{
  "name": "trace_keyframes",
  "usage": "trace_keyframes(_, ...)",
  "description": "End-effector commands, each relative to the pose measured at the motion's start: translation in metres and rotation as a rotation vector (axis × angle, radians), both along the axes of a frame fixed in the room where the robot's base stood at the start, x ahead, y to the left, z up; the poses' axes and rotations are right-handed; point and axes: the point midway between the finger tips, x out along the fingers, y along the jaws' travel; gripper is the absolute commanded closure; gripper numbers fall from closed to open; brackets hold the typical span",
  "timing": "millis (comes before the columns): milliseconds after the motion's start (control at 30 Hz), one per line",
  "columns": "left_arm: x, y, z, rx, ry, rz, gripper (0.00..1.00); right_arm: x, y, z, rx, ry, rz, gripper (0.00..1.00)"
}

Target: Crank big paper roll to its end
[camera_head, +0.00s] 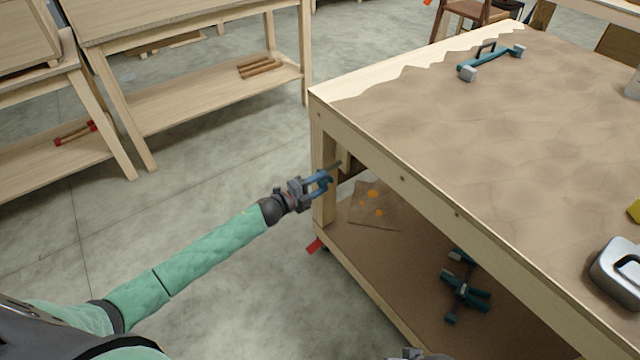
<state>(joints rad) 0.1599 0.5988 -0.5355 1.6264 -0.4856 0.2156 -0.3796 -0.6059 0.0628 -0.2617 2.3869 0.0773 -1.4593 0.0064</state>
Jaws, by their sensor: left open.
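Brown paper (480,130) covers the top of the wooden table (415,185), with a torn, jagged far-left edge. A short dark rod (333,166), possibly the crank handle, sticks out at the table's left end, beside the leg. My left gripper (328,179) is open beside this rod, with its fingers close to it; I cannot tell whether they touch. The paper roll itself is hidden under the tabletop. A small grey part at the bottom edge may be my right gripper (420,354), but its jaws do not show.
A teal clamp-like tool (490,62) lies on the paper; a grey metal object (615,272) stands at the right. The lower shelf holds teal clamps (463,290) and a stained sheet (374,207). Wooden benches (190,95) stand at the left. The floor between is clear.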

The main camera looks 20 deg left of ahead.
Motion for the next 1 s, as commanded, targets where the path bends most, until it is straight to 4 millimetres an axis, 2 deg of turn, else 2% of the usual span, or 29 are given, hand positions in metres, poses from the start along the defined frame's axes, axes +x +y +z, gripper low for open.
trace_keyframes(500, -0.051, 0.041, -0.002, 0.001, 0.002, 0.001, 0.54, 0.008, 0.019, -0.02, 0.042, -0.045, 0.01, 1.0)
trace_keyframes(700, -0.059, 0.047, -0.001, 0.0, 0.0, 0.001, 0.54, 0.009, 0.021, -0.024, 0.049, -0.052, 0.012, 1.0)
trace_keyframes(1000, -0.059, 0.047, 0.0, 0.0, 0.0, 0.001, 0.54, 0.006, 0.021, -0.022, 0.05, -0.05, 0.013, 1.0)
